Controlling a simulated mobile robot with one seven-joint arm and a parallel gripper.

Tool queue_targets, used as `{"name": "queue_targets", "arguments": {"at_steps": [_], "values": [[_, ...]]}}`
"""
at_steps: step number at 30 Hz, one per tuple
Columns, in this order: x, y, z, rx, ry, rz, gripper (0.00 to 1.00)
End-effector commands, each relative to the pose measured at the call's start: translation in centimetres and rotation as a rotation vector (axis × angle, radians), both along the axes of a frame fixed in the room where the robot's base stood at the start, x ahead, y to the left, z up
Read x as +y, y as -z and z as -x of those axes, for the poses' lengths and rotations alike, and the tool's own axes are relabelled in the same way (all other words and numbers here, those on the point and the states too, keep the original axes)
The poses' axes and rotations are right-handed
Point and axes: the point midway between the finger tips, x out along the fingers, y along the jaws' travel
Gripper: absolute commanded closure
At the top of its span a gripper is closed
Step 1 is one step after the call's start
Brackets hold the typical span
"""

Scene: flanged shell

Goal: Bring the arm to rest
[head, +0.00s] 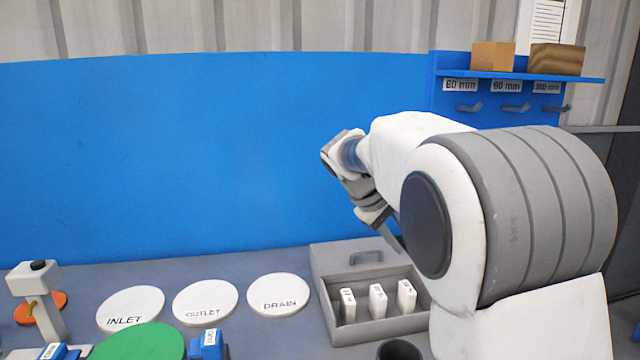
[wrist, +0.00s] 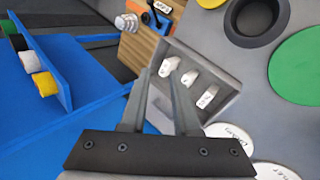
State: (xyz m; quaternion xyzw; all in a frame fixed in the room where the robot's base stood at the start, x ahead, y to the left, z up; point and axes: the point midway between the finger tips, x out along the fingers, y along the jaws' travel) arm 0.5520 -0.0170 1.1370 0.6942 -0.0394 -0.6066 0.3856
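My arm reaches out from the right side of the head view and is bent, with its wrist over the back of the table. My gripper (wrist: 160,78) shows in the wrist view with its two dark fingers apart and nothing between them. In the head view the gripper is partly hidden behind my arm; a finger points down toward the grey tray (head: 321,252). In the wrist view the fingertips appear in front of the tray (wrist: 222,112), near its white labelled pieces (wrist: 188,78). I cannot tell the exact height above them.
White discs marked INLET (head: 130,306), OUTLET (head: 205,300) and DRAIN (head: 279,291) lie left of the tray. A green disc (head: 140,343) and a dark round cup (head: 400,350) are at the front. A blue panel (head: 190,150) and shelf (head: 515,75) stand behind.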

Motion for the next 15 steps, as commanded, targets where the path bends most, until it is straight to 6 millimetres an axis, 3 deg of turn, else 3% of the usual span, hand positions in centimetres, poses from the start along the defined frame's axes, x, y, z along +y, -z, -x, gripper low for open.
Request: {"name": "queue_targets", "arguments": {"at_steps": [3,15], "values": [[-0.8,-1.8,3.2,-0.026,0.036,-0.091,0.70],[-1.3,-4.8,14.0,-0.124,0.144,-0.365,0.70]]}}
